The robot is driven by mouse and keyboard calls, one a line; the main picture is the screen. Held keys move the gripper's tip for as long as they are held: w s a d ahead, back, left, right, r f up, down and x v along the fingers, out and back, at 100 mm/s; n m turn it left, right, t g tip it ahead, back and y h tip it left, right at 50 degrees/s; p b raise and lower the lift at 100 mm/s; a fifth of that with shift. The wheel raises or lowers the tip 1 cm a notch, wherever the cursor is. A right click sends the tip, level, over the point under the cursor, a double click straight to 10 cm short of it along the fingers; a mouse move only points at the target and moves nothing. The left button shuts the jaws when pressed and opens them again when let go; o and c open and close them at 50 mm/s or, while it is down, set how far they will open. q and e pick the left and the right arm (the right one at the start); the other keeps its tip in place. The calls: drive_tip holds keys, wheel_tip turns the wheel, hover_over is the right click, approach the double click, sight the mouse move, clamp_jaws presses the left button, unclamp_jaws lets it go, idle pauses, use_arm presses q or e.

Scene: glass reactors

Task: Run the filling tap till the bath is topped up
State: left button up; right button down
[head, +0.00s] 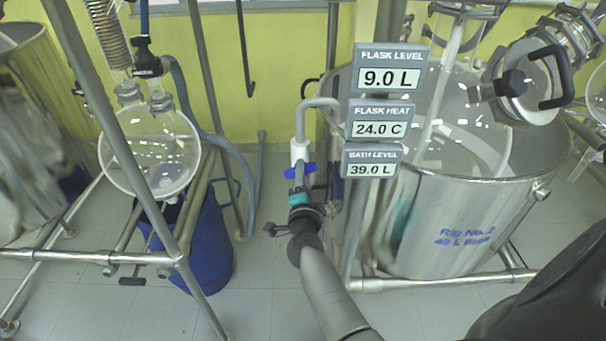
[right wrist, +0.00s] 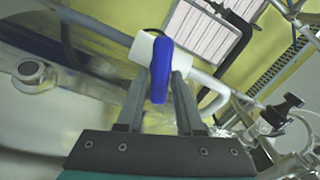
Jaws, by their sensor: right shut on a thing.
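The filling tap is a white valve body (head: 299,152) with a blue handle (head: 307,169) on a grey bent pipe (head: 318,103). My right gripper (head: 300,178) is shut on the blue handle. In the right wrist view the blue handle (right wrist: 161,68) stands between the two fingers of my gripper (right wrist: 160,88), beside the white valve body (right wrist: 141,48). The bath (head: 415,225) is a steel tub lettered "Rig No. 2" and 40 L. The bath level display (head: 371,162) reads 39.0 L. My left gripper is not in view.
The flask level display (head: 391,69) reads 9.0 L and the flask heat display (head: 380,120) 24.0 C. A round glass flask (head: 153,150) hangs at left above a blue container (head: 200,245). Steel frame tubes stand on both sides of my arm.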

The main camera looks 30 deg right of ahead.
drive_tip(key=shift+f+m+b, duration=0.2)
drive_tip(key=shift+m+b, duration=0.25)
drive_tip(key=shift+m, duration=1.75)
drive_tip(key=c, duration=0.7)
unclamp_jaws()
